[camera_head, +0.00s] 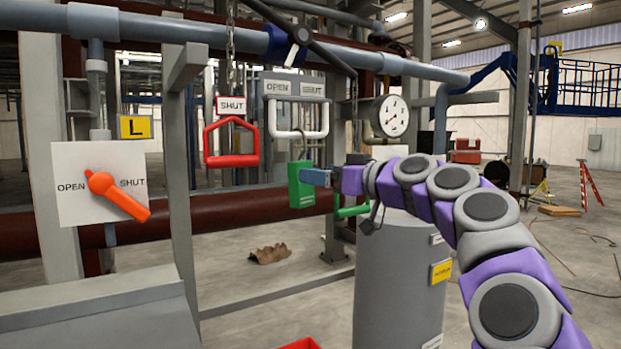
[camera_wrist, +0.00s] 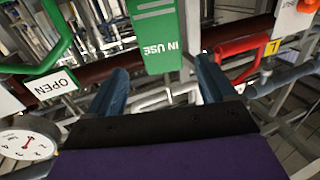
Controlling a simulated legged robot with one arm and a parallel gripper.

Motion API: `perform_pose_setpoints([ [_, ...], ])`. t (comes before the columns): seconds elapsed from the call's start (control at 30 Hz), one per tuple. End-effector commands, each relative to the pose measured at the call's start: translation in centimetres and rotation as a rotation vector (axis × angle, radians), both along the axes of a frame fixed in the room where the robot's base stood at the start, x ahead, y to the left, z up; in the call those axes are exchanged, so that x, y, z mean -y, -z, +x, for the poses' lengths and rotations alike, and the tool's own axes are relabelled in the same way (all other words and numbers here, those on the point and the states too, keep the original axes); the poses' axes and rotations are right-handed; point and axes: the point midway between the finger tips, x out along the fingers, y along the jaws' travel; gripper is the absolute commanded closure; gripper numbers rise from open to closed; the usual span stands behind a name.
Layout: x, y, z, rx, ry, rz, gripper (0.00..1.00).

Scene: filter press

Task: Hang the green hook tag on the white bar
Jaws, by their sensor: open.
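The green hook tag (camera_head: 301,186) hangs upright just below the white bar (camera_head: 298,134) in the head view. Its thin hook reaches up to the bar's lower edge; I cannot tell from this view whether it is around the bar. In the wrist view the tag (camera_wrist: 158,38), lettered IN USE, shows ahead of my gripper. My gripper (camera_head: 317,177) is at the tag's right side in the head view. In the wrist view its two blue fingers (camera_wrist: 162,78) stand wide apart with a gap on both sides of the tag. No grip on it shows.
A red bar (camera_head: 231,160) under a SHUT sign hangs left of the white bar. A green bar (camera_head: 350,211) is right of and below the tag. A pressure gauge (camera_head: 391,116) and a grey tank (camera_head: 400,280) stand nearby. An orange lever (camera_head: 118,194) is at left.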

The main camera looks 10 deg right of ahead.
Motion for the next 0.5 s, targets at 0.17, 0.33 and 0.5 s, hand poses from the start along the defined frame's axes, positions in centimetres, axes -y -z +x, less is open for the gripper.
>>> perform_pose_setpoints([
  [0.17,2.2,0.1,-2.9,0.000,0.000,0.003,0.16],
  [0.33,4.4,-0.1,-6.0,0.005,0.003,0.003,0.16],
  [0.5,5.9,0.0,-8.1,0.000,0.001,0.003,0.16],
])
